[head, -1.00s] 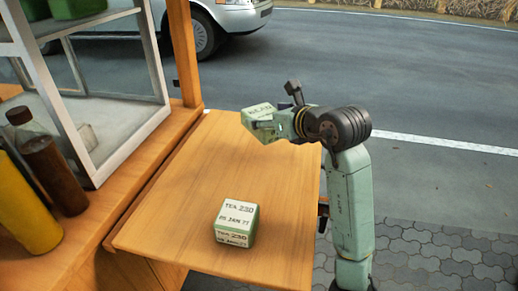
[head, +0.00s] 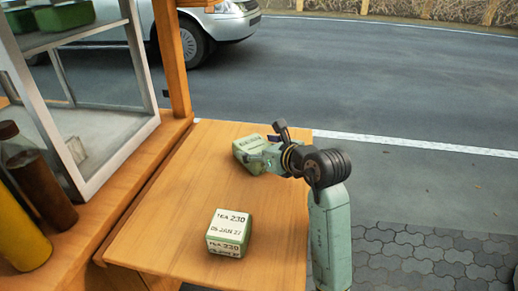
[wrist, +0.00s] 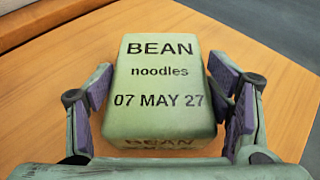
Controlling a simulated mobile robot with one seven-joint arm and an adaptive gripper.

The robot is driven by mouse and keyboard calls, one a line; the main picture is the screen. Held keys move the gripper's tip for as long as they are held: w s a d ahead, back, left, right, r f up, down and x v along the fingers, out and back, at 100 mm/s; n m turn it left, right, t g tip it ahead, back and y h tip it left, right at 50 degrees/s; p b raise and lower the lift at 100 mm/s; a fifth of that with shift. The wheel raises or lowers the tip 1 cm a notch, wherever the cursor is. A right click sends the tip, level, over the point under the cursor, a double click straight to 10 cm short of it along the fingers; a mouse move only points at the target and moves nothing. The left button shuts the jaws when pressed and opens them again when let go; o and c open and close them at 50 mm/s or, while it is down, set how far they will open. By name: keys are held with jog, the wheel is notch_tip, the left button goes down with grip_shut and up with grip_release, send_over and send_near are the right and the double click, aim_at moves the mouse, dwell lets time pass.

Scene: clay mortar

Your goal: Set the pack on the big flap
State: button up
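The green pack (head: 246,147), lettered "BEAN noodles 07 MAY 27", is at the far part of the wooden flap (head: 185,190), low at the board. Whether its underside touches the wood is hard to tell. In the wrist view the pack (wrist: 160,85) lies between the purple pads of my gripper (wrist: 162,95), lettered face toward the camera. The pads are close along both its sides, the fingertips nearest. My gripper (head: 262,157) shows in the head view at the pack's right side and seems shut on it.
A second green-and-white pack, marked "TEA 230" (head: 229,232), stands on the near part of the flap. A glass-sided case (head: 100,150) and bottles (head: 38,185) stand on the counter at the left. Bare wood lies between the two packs. A road and a parked car (head: 220,25) are beyond.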

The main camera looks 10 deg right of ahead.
jog(key=o, duration=0.4)
jog(key=shift+c, duration=0.2)
jog(key=shift+r, duration=0.15)
jog(key=shift+s+d+r, duration=0.1)
jog(key=b+v, duration=0.1)
jog(key=v, duration=1)
jog(key=shift+s+d+r+b, duration=0.1)
jog(key=shift+s+r+b, duration=0.15)
jog(key=shift+s+b, duration=0.05)
jog(key=shift+s+f, duration=0.1)
